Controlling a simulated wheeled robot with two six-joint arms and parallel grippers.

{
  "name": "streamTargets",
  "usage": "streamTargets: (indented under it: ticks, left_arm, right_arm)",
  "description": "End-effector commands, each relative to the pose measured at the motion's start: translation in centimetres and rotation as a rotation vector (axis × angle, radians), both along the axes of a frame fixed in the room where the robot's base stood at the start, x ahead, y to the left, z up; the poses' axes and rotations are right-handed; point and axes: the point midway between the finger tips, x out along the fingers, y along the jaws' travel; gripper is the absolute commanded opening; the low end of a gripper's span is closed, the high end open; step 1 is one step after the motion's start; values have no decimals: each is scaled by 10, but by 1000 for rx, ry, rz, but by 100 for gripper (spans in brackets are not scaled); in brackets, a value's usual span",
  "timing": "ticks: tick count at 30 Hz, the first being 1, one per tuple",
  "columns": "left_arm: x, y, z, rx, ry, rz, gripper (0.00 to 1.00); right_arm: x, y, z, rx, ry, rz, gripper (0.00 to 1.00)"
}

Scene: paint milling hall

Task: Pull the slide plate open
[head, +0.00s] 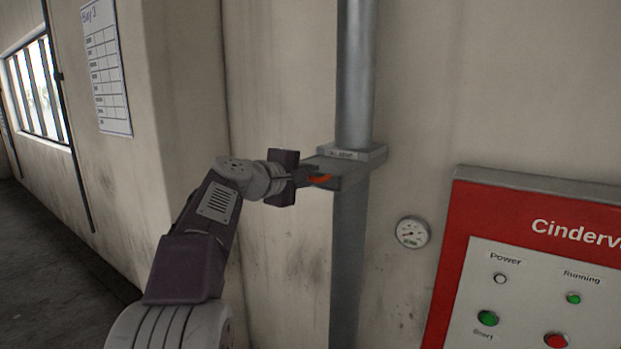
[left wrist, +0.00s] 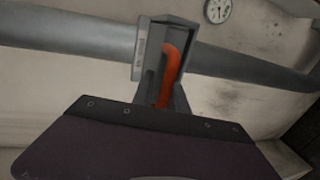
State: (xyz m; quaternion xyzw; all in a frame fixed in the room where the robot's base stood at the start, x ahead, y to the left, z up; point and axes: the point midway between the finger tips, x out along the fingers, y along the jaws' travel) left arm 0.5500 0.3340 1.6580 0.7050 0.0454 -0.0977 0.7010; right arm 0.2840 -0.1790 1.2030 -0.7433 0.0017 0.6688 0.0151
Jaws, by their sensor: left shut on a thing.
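The slide plate's orange handle (head: 320,179) shows at the left side of a grey slide housing (head: 350,170) on the vertical pipe. My left gripper (head: 309,178) reaches it from the left and is shut on the handle. In the left wrist view the orange handle (left wrist: 170,68) stands in front of the grey housing (left wrist: 183,35), its lower end hidden by my gripper body. The plate itself is hard to make out from the housing. My right gripper is not in view.
The grey pipe (head: 356,75) runs up and down along the wall. A round gauge (head: 412,232) hangs to its right, and a red control panel (head: 500,215) with several buttons and lamps stands further right. A paper chart (head: 107,68) hangs on the left wall. Open floor shows at lower left.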

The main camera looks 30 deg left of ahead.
Motion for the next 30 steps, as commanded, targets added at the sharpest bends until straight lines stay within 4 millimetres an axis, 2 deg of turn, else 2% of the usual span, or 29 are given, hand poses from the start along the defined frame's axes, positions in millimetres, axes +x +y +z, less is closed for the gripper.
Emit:
streamTargets:
  ticks: [1, 7, 8, 9, 27, 30]
  left_arm:
    - [-3, 0, -15, -2, 22, -6, 0]
    - [-3, 0, -12, -3, 24, -7, 0]
    - [-3, 0, -12, -3, 23, -7, 24]
    - [-3, 0, -12, -3, 23, -7, 33]
    - [-4, 0, -5, 0, 10, -4, 33]
    - [-12, 1, -4, 1, 7, -2, 33]
  right_arm:
    - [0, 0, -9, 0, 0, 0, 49]
    - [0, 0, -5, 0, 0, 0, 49]
    - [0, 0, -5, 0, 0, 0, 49]
    - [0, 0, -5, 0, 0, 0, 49]
    - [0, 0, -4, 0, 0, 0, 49]
    - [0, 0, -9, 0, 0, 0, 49]
